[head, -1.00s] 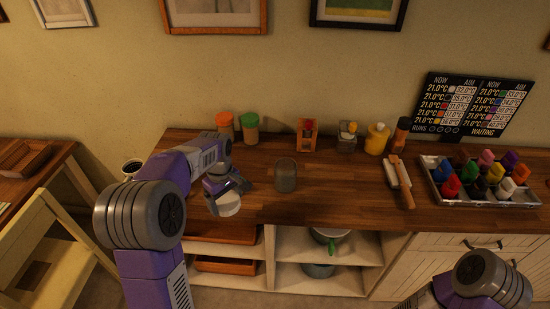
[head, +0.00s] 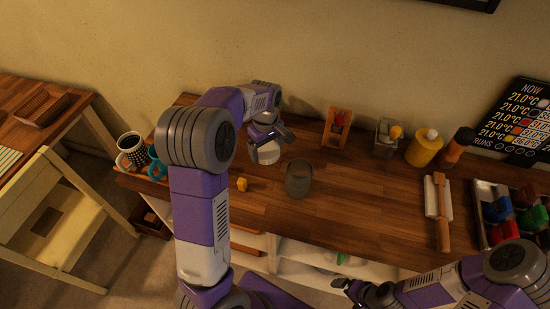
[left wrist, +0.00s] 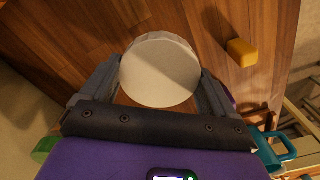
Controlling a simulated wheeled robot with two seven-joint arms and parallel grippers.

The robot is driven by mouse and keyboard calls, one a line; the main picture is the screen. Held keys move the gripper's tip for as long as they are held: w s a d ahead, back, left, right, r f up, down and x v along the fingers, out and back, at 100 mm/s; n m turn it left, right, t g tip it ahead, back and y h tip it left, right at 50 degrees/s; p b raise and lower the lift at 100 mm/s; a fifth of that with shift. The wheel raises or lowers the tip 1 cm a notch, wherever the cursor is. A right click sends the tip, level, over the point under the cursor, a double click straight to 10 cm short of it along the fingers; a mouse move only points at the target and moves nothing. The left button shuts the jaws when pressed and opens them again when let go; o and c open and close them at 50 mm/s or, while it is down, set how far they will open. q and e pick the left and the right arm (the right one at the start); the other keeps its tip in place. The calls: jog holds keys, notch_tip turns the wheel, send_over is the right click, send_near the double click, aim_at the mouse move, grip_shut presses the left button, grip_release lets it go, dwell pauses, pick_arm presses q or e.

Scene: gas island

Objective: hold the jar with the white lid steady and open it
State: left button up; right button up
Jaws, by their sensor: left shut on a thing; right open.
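The jar (head: 299,179) is a dark, see-through glass standing upright on the wooden counter, with no lid on it. The round white lid (head: 265,153) is apart from the jar, behind and to its left. My left gripper (head: 266,138) is shut on the lid; in the left wrist view the white disc (left wrist: 160,70) sits between the two fingers. The lid is low over the counter; I cannot tell whether it touches. My right gripper (head: 350,288) is open and empty, low in front of the counter, away from the jar.
A yellow block (head: 242,184) lies left of the jar. A teal mug (head: 156,168) and dotted mug (head: 130,147) stand at the left end. Counter right of the jar is clear.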

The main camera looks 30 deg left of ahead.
aim_at(267, 166)
pick_arm(q)
jog(key=shift+f+b, duration=0.75)
jog(key=shift+f, duration=2.25)
jog(key=shift+f, duration=0.15)
jog(key=o, duration=0.9)
notch_tip(267, 166, up, 11)
jog(key=p, duration=0.3)
jog(key=shift+r, duration=0.65)
